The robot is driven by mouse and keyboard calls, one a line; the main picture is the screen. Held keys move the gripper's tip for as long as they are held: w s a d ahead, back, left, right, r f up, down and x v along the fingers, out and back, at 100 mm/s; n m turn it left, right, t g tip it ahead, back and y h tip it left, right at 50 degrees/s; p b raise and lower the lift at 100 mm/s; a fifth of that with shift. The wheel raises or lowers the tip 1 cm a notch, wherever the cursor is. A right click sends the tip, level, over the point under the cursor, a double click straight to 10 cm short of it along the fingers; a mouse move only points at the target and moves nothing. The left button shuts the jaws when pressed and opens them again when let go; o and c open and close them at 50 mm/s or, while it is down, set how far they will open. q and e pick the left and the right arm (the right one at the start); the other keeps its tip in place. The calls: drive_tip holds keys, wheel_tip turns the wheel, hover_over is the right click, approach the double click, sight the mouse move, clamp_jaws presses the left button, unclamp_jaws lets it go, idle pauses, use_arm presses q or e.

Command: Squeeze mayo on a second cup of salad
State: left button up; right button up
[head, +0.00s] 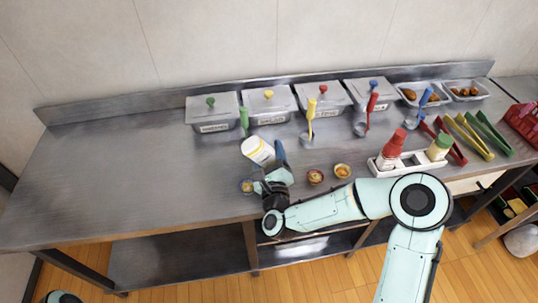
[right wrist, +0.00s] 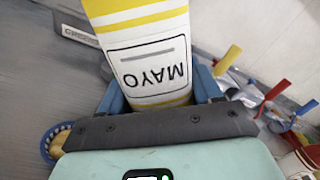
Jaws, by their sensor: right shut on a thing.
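The mayo bottle (head: 258,151), white with yellow bands, is tilted above the counter in the head view. My right gripper (head: 271,165) is shut on it. In the right wrist view the bottle (right wrist: 142,45) sits between the blue fingers, its MAYO label upside down; its nozzle cannot be made out. One small salad cup (head: 247,186) stands on the counter just left of my right gripper, partly hidden, and shows at the lower left of the right wrist view. Two more cups (head: 315,177) (head: 342,171) stand to the right of the gripper. My left gripper is not in view.
Lidded bins (head: 213,110) with colored knobs line the back, with upright utensils in front. Colored tongs (head: 472,137) lie farther right. The counter's left side (head: 110,180) is clear.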

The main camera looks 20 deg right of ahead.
drive_tip(key=shift+s, duration=0.1)
drive_tip(key=shift+v, duration=0.8)
drive_tip(key=shift+w+d, duration=0.1)
drive_tip(key=shift+w, duration=0.1)
drive_tip(key=shift+w, duration=0.25)
drive_tip(key=o, duration=0.4)
drive_tip(key=shift+o, duration=0.2)
drive_tip(key=shift+r, duration=0.1)
